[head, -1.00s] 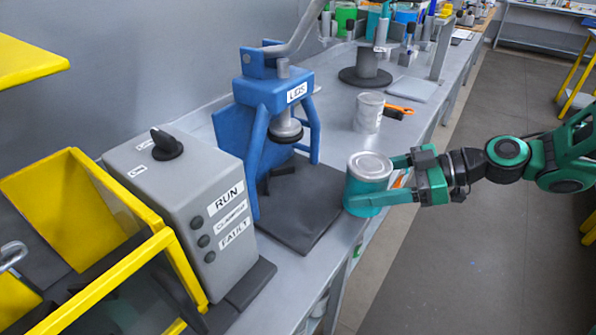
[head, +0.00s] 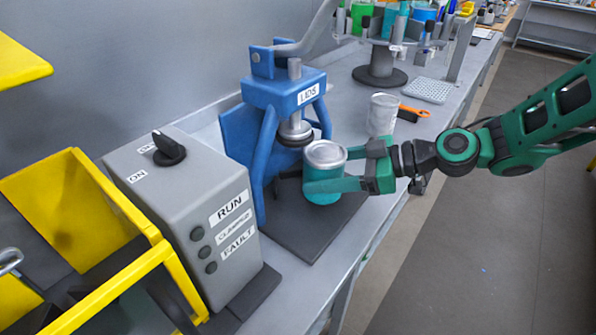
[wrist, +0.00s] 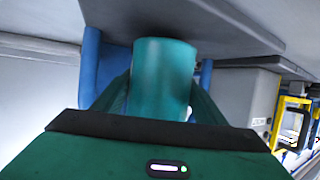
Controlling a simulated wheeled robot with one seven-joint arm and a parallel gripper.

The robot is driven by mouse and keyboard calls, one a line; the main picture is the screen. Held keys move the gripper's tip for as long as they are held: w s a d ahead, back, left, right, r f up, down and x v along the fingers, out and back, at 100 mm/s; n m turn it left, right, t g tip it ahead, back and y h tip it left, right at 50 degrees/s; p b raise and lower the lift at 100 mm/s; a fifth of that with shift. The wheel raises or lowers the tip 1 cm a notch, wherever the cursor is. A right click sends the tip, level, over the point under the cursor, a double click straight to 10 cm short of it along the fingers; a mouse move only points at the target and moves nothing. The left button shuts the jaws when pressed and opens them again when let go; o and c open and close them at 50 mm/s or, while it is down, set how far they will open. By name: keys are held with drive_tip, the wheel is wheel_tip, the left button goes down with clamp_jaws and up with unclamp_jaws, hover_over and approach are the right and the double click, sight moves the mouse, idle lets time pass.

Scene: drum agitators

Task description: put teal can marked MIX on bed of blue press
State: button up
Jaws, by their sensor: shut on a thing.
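The teal can (head: 323,188) has a silvery lid and is upright in the head view; no MIX mark shows on its visible side. My gripper (head: 335,180) is shut on it from the right. The blue press (head: 290,95), labelled LIDS, stands behind and to the left, with its round ram (head: 295,131) just behind the can. The can is over the dark bed (head: 300,225) of the press; I cannot tell whether it touches the bed. In the wrist view the can (wrist: 163,78) sits between my fingers, with blue press legs on both sides.
A grey control box (head: 195,215) with RUN and FAULT labels stands left of the press, beside a yellow-framed bin (head: 75,220). A pale can (head: 383,114) and an orange-handled tool (head: 413,112) are on the bench behind my gripper.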

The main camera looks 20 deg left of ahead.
drive_tip(key=shift+a, duration=2.95)
drive_tip(key=shift+d+f, duration=0.1)
drive_tip(key=shift+f, duration=0.6)
drive_tip(key=shift+f, duration=0.15)
drive_tip(key=o, duration=1.4)
drive_tip(key=v, duration=1.2)
